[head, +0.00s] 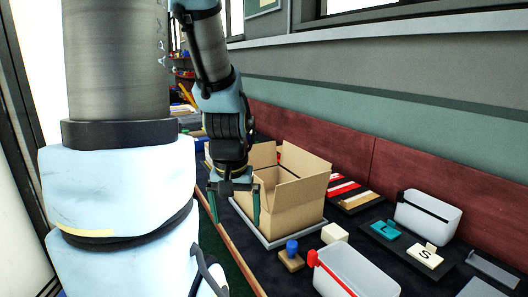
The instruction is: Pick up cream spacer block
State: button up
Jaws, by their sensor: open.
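The cream spacer block (334,233) looks like a small pale cube. It rests on the dark surface between the open cardboard box and a translucent bin. My gripper (234,206) points down, with its two green fingers spread and nothing seen between them. It is to the left of the cream block, apart from it, and in front of the cardboard box's left side in the picture. The block is not held.
The open cardboard box (293,208) stands on a grey tray. A wooden piece with a blue knob (291,250) and a translucent bin with a red edge (354,273) flank the block. A second bin (427,216) and lettered tiles (425,256) lie to the right.

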aim_at(332, 233)
jog(key=k+j+u, duration=0.2)
jog(key=k, duration=0.25)
jog(key=k+j+u, duration=0.25)
jog(key=k, duration=0.25)
